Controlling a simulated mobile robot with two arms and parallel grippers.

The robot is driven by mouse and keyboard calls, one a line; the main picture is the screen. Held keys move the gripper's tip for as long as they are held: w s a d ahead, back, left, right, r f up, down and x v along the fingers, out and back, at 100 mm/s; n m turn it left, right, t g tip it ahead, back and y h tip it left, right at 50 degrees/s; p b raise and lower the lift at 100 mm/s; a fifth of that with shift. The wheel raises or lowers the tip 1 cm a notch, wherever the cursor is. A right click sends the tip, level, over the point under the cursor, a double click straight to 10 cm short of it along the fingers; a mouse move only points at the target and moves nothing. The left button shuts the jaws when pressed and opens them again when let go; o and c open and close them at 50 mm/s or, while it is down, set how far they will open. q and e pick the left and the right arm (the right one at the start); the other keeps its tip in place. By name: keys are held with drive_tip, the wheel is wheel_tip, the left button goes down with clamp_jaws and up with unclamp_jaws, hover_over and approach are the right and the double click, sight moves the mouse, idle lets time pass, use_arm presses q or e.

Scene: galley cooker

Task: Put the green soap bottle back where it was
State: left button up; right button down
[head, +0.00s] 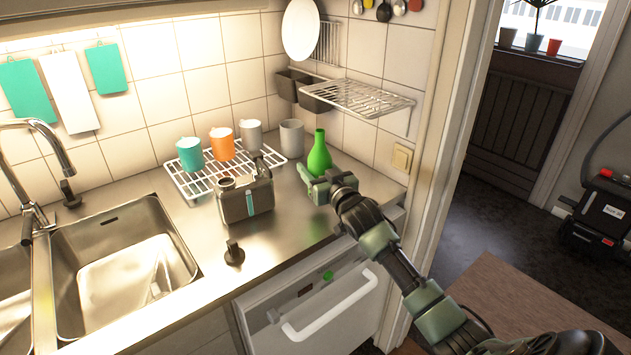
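The green soap bottle (319,155) stands upright on the steel counter, close to the tiled wall and right of the wire rack. Its lower part is hidden by my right gripper. My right gripper (314,179) is low over the counter, just in front of the bottle. One finger shows to the left of the bottle, spread wide of it, and the gripper looks open. Whether it touches the bottle cannot be seen. My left gripper is not in view.
A wire rack (187,187) holds teal, orange and grey cups. A grey cup (292,137) and a toaster (246,198) stand nearby. A wall rack (357,97) hangs above the bottle. The sink (187,262) is left; a door frame (442,150) is right.

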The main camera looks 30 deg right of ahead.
wheel_tip(320, 180, down, 4)
drive_tip(key=shift+r, duration=0.1)
drive_tip(key=shift+f, duration=0.2)
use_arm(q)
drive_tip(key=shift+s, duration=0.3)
use_arm(e)
drive_tip(key=shift+f, duration=0.1)
drive_tip(key=c, duration=0.5)
unclamp_jaws()
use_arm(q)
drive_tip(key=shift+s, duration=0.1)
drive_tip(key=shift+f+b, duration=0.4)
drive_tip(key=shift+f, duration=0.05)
use_arm(e)
drive_tip(key=s, duration=0.4)
drive_tip(key=s+a, duration=0.1)
drive_tip(key=s, duration=0.7)
drive_tip(key=shift+a, duration=0.4)
